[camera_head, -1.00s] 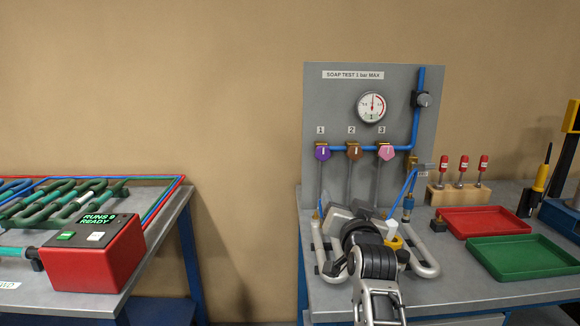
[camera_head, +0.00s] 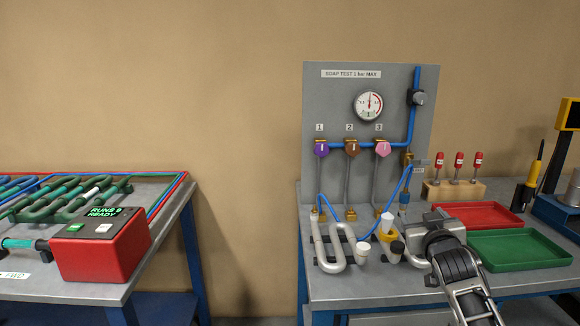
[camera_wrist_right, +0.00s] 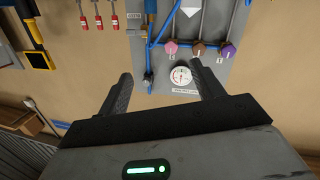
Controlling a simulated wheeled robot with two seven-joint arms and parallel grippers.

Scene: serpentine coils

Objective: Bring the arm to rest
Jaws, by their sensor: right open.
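My right arm comes in from the bottom right in the head view, its gripper (camera_head: 438,222) raised over the right bench in front of the green tray's left side. In the right wrist view the gripper (camera_wrist_right: 162,92) has its two dark fingers wide apart with nothing between them. The soap test panel (camera_wrist_right: 220,60) shows upside down beyond the fingers. My left gripper is not in view.
A serpentine coil (camera_head: 335,245) lies on the right bench with white and black cups beside it. A red tray (camera_head: 485,215) and a green tray (camera_head: 520,250) lie to the right. The panel (camera_head: 400,75) stands behind. A red control box (camera_head: 100,250) sits on the left bench.

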